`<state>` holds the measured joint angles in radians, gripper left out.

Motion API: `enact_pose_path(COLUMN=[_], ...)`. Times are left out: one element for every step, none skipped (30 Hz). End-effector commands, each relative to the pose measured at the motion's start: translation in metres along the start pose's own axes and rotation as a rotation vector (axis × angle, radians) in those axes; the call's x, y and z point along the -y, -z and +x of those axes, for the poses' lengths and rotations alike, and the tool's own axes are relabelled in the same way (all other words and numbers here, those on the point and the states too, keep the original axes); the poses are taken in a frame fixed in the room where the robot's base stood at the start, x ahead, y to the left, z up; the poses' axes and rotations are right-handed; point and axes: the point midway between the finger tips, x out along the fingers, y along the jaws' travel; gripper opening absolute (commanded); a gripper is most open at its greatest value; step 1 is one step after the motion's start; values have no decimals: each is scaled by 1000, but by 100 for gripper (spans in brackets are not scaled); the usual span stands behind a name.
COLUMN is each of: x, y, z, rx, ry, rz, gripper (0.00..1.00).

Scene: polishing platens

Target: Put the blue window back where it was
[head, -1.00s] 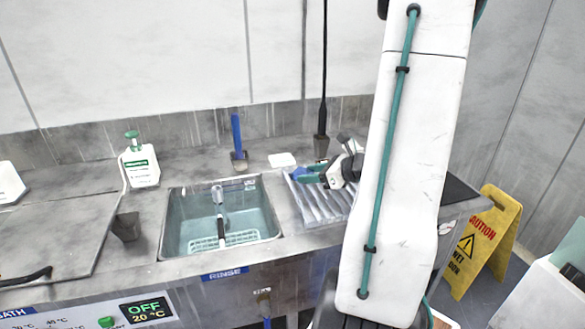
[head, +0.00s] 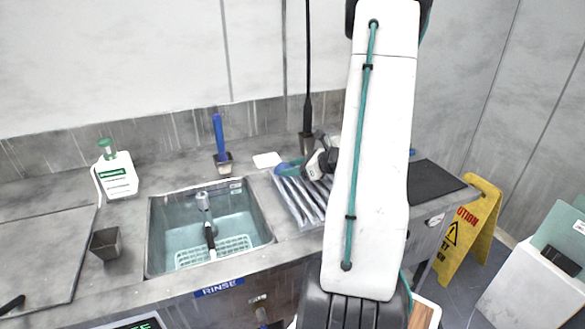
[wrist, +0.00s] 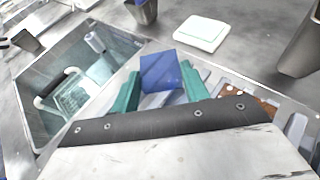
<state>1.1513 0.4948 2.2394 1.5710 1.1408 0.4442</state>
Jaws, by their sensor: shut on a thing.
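The blue window is a small flat blue square (wrist: 160,72) standing between the two teal fingers of my gripper (wrist: 161,68) in the wrist view. My gripper is shut on it, over the ribbed metal drainboard beside the rinse sink. In the head view my gripper (head: 291,168) shows small at the far left corner of the ribbed drainboard (head: 301,207), partly hidden behind my arm. I cannot tell whether the window touches the drainboard.
The rinse sink (head: 158,232) with a tap lies left of the drainboard. A white block (head: 267,160) and a cup with a blue-handled tool (head: 219,140) stand behind. A dark mat (head: 434,180) lies right. A yellow caution sign (head: 468,228) stands on the floor.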

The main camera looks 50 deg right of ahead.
Motion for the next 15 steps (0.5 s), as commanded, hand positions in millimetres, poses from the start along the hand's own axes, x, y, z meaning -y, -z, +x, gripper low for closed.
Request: enact_pose_path(x=[0,0,0,0,1,1,1,1,1,1,1,2,2,2,2], y=[0,0,0,1,2,4,3,3,3,3,3,3,3,3,3], z=[0,0,0,0,0,0,0,0,0,0,0,-1,-1,-1,-1], rx=[0,0,0,0,0,0,0,0,0,0,0,0,0,0,0], ry=[0,1,1,1,1,1,2,2,3,3,3,4,4,4,4], rz=[0,0,0,1,1,1,1,1,1,1,1,1,1,2,2], gripper=[20,20,20,20,20,20,53,62,67,67,67,67,67,67,67])
